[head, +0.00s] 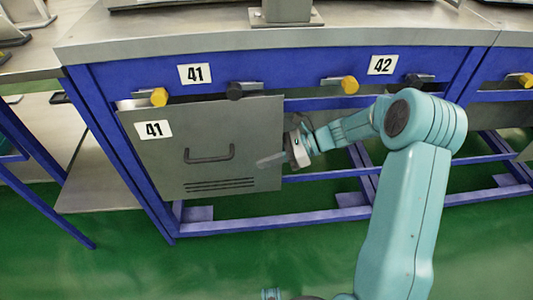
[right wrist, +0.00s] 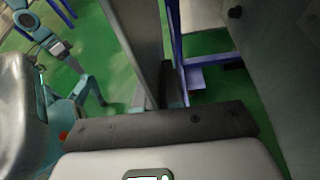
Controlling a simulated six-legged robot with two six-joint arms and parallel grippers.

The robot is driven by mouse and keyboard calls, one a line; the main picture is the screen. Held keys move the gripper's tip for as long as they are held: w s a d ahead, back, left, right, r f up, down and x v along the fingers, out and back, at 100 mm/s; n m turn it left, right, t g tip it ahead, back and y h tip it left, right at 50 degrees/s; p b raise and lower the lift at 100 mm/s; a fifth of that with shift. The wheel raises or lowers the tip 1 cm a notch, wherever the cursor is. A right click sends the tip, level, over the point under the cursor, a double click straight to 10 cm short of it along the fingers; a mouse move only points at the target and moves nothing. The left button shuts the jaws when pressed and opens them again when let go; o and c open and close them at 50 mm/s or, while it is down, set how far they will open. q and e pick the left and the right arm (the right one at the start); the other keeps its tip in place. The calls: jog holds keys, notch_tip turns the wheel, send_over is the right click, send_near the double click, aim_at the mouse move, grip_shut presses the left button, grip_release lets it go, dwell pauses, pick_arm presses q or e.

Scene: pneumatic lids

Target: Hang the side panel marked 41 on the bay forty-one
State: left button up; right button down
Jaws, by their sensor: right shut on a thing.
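The grey side panel (head: 235,125) has a white 41 label at its upper left, a dark handle and several slots low down. It is upright in front of bay forty-one, under the blue rail's 41 plate (head: 196,74). Its top edge is close under a yellow knob (head: 159,97) and a black knob (head: 234,91); whether it rests on anything there I cannot tell. My right gripper (head: 285,155) is shut on the panel's right edge, with one finger across its front face. The fingertips are hard to make out in the right wrist view.
Bay 42, with its plate (head: 382,65), is open to the right, with a yellow knob (head: 349,85) and a black knob (head: 415,79). A steel worktop (head: 170,35) lies above. Blue legs and low rails (head: 320,215) frame the bench. Green floor is clear in front.

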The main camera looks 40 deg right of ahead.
pick_arm(q)
jog(key=shift+s+a+r, duration=0.1)
jog(key=shift+s+r, duration=0.05)
jog(key=shift+r, duration=0.1)
pick_arm(e)
jog(key=s+a, duration=0.4)
jog(key=s, duration=0.3)
jog(key=shift+a+r, duration=0.15)
jog(key=shift+r, duration=0.25)
pick_arm(q)
jog(key=shift+s+f, duration=0.1)
jog(key=shift+f, duration=0.05)
pick_arm(e)
jog(key=shift+a+f, duration=0.1)
dwell(0.9)
